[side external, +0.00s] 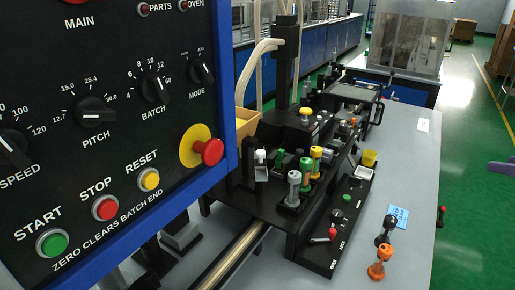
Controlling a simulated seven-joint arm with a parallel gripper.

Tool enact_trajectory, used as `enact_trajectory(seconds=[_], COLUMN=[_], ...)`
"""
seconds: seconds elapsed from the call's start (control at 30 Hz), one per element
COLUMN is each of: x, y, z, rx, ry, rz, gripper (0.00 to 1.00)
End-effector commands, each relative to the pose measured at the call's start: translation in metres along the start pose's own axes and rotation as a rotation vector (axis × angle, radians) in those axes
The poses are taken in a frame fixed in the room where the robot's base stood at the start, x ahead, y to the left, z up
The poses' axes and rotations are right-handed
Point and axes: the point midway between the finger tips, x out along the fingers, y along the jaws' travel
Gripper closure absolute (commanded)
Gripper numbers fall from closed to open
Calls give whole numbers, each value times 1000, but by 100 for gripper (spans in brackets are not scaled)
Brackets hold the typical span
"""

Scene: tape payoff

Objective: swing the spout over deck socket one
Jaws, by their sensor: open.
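A black deck machine (325,130) stands on the grey bench in the middle of the side view. A black upright post (287,65) rises from its back, with a pale bent tube (262,46) beside its upper part. This tube may be the spout, but I cannot tell for sure. Several small posts with coloured tops stand on the deck, among them a grey one (293,187), a green one (306,168) and a yellow one (316,160). I cannot make out which place is deck socket one. My gripper is not in view.
A large control panel (110,190) with knobs and buttons fills the left and hides part of the bench. A red-handled lever (331,235) sits on a low black box. An orange piece (380,262) and a black piece (385,231) stand on the bench near a blue note (398,215).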

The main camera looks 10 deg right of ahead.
Motion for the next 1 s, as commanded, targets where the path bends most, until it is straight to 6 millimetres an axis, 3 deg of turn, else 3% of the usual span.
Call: enact_trajectory(seconds=[0.1, 0.2, 0.3, 0.43, 0.57, 0.7, 0.83, 0.9, 1.0], x=[32, 58, 85, 124, 160, 190, 203, 204, 205], y=[-20, -43, -74, -131, -194, -250, -279, -288, -294], z=[-48, -82, -107, -119, -99, -52, -12, -2, -4], rx=[-24, -38, -49, -60, -68, -90, -116, -123, -125], ry=[160, 288, 403, 526, 580, 529, 452, 434, 435], rz=[-53, -109, -178, -293, -411, -503, -549, -564, -571], gripper=[45, 45, 45, 45, 45, 45, 45, 45, 45])
